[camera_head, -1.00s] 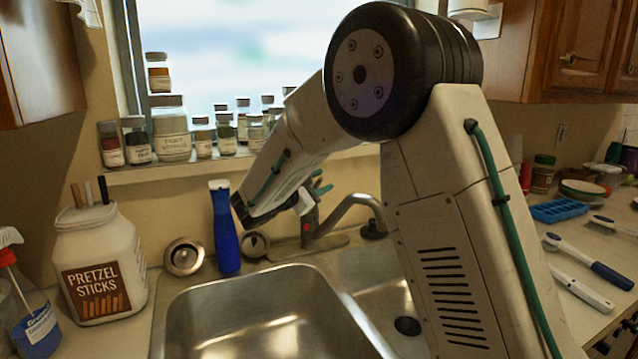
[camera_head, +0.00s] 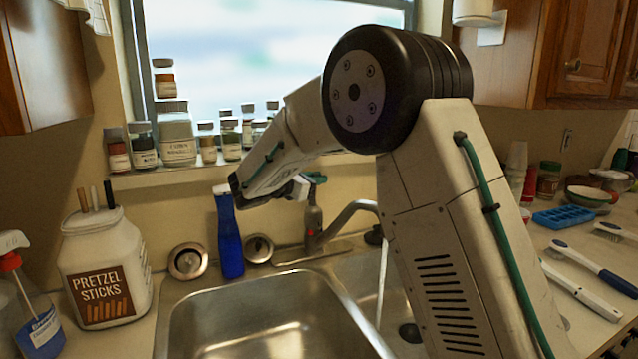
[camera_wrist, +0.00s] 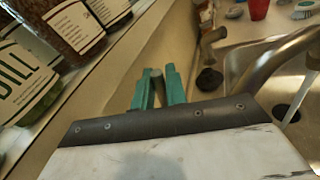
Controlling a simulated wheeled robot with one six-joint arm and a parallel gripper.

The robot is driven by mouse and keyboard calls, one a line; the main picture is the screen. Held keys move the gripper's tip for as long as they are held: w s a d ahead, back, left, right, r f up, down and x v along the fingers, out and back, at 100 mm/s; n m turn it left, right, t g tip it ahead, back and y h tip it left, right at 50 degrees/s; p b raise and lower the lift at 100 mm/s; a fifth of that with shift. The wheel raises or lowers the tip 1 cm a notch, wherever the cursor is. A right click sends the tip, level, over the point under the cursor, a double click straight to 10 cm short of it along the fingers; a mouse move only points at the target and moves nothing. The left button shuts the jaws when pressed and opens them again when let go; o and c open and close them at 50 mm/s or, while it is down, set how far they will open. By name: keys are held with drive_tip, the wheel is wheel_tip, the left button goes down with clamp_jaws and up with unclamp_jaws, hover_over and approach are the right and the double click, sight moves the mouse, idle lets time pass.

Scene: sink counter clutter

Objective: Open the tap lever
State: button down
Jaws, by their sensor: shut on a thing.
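The tap (camera_head: 348,212) stands behind the double sink, its curved spout reaching over the right basin. A thin stream of water (camera_head: 383,285) falls from the spout; the stream also shows in the wrist view (camera_wrist: 298,97). My gripper (camera_head: 317,178) is at the top of the tap body, above the red mark. In the wrist view my gripper's green fingers (camera_wrist: 160,82) are closed around the grey tap lever (camera_wrist: 157,76). Most of the lever is hidden by the fingers and wrist.
A blue bottle (camera_head: 229,235) stands close left of the tap, under my forearm. Several spice jars (camera_head: 176,138) line the windowsill behind. A pretzel jar (camera_head: 103,265) and a spray bottle (camera_head: 38,325) are at the left. Brushes (camera_head: 590,268) lie on the right counter.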

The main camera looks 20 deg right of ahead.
idle(0.3)
drive_tip(key=c, duration=1.5)
unclamp_jaws()
drive_tip(key=shift+o, duration=0.2)
drive_tip(key=f+v, duration=0.1)
drive_tip(key=v, duration=0.6)
drive_tip(key=shift+s+a+r, duration=0.15)
drive_tip(key=shift+a+r, duration=0.2)
drive_tip(key=shift+r, duration=0.15)
